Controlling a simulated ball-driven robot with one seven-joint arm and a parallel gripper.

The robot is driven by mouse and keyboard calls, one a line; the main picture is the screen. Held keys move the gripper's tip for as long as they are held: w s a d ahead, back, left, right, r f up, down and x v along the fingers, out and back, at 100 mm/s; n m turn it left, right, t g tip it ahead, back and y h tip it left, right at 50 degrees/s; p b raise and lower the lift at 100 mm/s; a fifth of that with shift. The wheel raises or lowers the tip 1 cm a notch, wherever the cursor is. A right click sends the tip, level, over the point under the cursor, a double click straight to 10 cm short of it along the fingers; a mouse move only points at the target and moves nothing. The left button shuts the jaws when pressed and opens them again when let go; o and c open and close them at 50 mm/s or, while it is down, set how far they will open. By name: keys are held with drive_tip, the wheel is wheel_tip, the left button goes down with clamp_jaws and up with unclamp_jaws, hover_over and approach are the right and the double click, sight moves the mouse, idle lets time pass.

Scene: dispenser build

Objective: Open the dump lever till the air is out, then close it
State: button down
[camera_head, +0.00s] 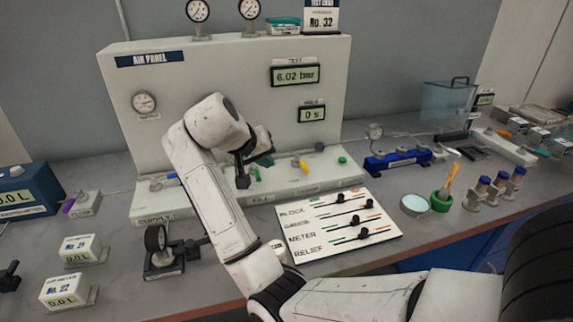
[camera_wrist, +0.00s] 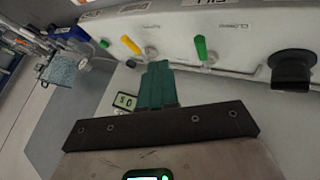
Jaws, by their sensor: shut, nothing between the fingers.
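On the air panel's (camera_head: 240,80) front ledge stand a yellow lever (camera_head: 299,164) and, left of it, a green lever (camera_head: 257,174). The label below the yellow lever is too blurred to read surely as the dump label. The test display (camera_head: 295,75) reads 6.02 bar. My gripper (camera_head: 265,160) is shut and empty above the ledge, between the two levers. In the wrist view its teal fingers (camera_wrist: 157,75) point towards the ledge, with the yellow lever (camera_wrist: 131,45) on the left and the green lever (camera_wrist: 201,48) on the right, neither clearly touched.
A black knob (camera_wrist: 292,70) stands beyond the green lever. A second display (camera_head: 312,114) reads 0 s. A white board with sliders (camera_head: 338,225) lies in front of the panel. A blue fixture (camera_head: 397,160) and a green cup (camera_head: 441,201) stand right.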

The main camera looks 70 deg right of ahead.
sight(302, 163)
drive_tip(key=x, duration=0.8)
drive_tip(key=shift+s+d+f+p, duration=0.1)
drive_tip(key=shift+d+f+p, duration=0.15)
drive_tip(key=shift+f+p, duration=0.05)
drive_tip(key=shift+s+d+p, duration=0.5)
drive_tip(key=shift+s+d, duration=0.55)
drive_tip(key=shift+d, duration=0.1)
drive_tip(key=shift+s+d, duration=0.4)
